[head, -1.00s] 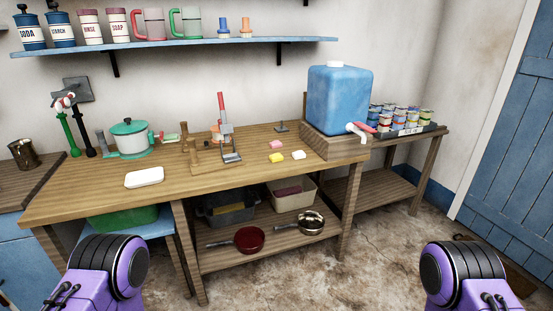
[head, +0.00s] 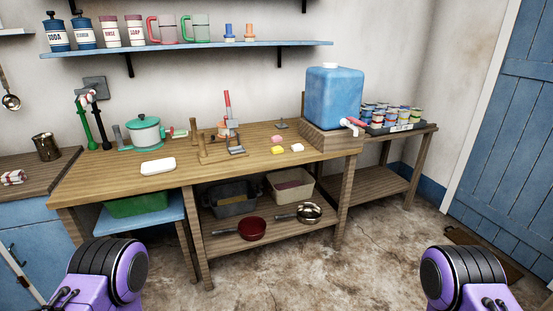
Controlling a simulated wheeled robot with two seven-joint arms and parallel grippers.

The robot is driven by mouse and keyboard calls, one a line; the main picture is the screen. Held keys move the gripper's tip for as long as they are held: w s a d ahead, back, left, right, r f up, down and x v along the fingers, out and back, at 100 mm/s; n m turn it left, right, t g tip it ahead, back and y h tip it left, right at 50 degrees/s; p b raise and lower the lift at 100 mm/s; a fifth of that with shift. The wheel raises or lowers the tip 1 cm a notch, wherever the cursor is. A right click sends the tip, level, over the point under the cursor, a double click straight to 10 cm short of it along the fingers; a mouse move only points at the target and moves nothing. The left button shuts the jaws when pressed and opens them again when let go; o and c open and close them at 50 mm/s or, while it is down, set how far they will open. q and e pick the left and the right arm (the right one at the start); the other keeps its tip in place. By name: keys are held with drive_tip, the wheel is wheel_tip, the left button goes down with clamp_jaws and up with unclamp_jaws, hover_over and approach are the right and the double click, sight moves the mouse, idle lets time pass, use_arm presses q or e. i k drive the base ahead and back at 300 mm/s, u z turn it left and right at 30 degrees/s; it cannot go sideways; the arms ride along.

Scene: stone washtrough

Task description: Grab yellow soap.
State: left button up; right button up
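The yellow soap (head: 277,150) is a small block lying on the wooden table (head: 110,182), right of the middle. A pink soap (head: 277,139) lies just behind it and a white soap (head: 297,147) lies to its right. The three lie close together but apart. Parts of my two purple and black arms show at the lower left and lower right, well in front of the table. Neither gripper shows in the head view.
A blue water container (head: 333,97) with a tap stands right of the soaps. A press-like device with a red handle (head: 228,105) stands to their left. Pans and bins fill the lower shelf. The floor in front is open.

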sight(278, 150)
drive_tip(key=z, duration=1.25)
drive_tip(key=i, duration=1.95)
drive_tip(key=u, duration=0.45)
